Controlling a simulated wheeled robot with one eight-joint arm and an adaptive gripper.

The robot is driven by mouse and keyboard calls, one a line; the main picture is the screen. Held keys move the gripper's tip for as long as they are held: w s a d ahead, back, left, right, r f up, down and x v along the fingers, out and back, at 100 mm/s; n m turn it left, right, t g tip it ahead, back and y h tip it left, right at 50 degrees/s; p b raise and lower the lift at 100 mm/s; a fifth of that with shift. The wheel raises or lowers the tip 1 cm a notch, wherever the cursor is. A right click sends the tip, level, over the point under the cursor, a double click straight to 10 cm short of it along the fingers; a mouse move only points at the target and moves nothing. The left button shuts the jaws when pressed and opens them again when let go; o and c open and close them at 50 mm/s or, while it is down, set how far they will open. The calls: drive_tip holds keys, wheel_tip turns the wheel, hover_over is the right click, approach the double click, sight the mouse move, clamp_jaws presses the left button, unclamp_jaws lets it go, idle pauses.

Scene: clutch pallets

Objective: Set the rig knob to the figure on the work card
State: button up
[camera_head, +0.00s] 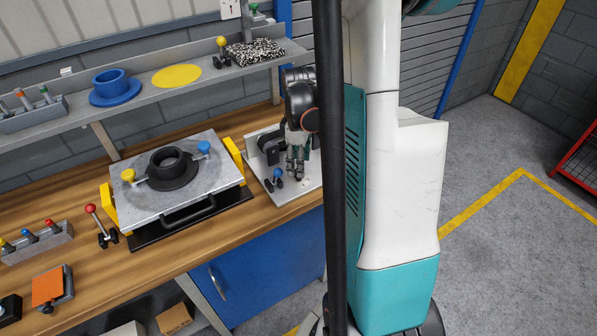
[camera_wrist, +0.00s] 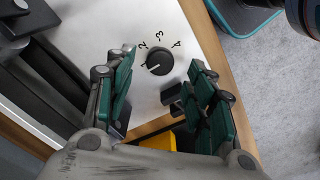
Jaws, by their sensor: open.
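The rig knob (camera_wrist: 160,62) is round and black on a pale plate (camera_wrist: 100,30) in the wrist view. Marks 2, 3 and 4 run around its upper side. Its white pointer line faces lower left, near a partly hidden mark at the left. My gripper (camera_wrist: 162,61) is open, its green fingers left and right of the knob in the picture; I cannot tell how far above it they are. In the head view my gripper (camera_head: 296,165) is over the rig plate (camera_head: 311,179) and the knob is hidden. A small white card (camera_head: 230,8) is high on the wall, its figure unreadable.
A grey clamp fixture (camera_head: 221,181) with a black ring stands left of the rig on the wooden bench (camera_head: 170,258). A blue-topped clamp (camera_head: 277,174) stands at the rig plate's front. A red-knobbed lever (camera_head: 99,224) is farther left. A shelf (camera_head: 140,95) runs behind.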

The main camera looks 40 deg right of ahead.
drive_tip(key=shift+f+b, duration=0.35)
drive_tip(key=shift+f, duration=1.4)
drive_tip(key=c, duration=1.1)
